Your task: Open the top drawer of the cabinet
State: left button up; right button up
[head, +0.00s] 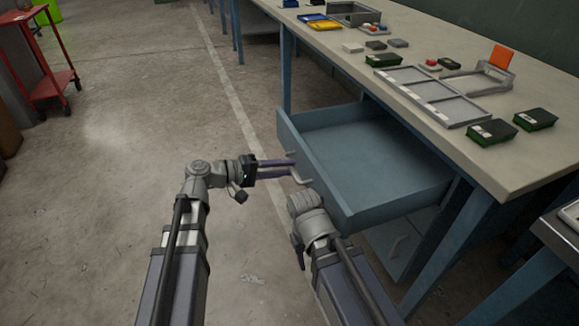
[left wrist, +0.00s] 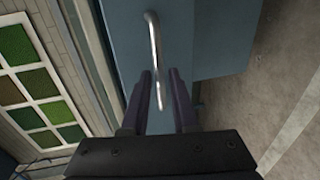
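The top drawer (head: 365,160) of the blue cabinet under the workbench is pulled out, and its empty inside shows. Its metal bar handle (head: 301,178) is on the front panel. My left gripper (head: 291,168) is at the handle, level with the drawer front. In the left wrist view the handle (left wrist: 154,50) runs down between the two dark fingers (left wrist: 160,73), which are apart with a gap beside the bar. Whether a finger touches it I cannot tell.
The bench top (head: 505,165) carries a grey divided tray (head: 432,97) and several small boxes. A red cart (head: 48,62) stands far left. The floor (head: 130,130) on the left is clear.

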pick_arm(q)
jog(key=p+v, duration=0.1)
jog(key=v, duration=0.5)
pick_arm(e)
jog(key=shift+r, duration=0.65)
pick_arm(q)
jog(key=shift+a, duration=0.1)
pick_arm(e)
jog(key=shift+a, duration=0.1)
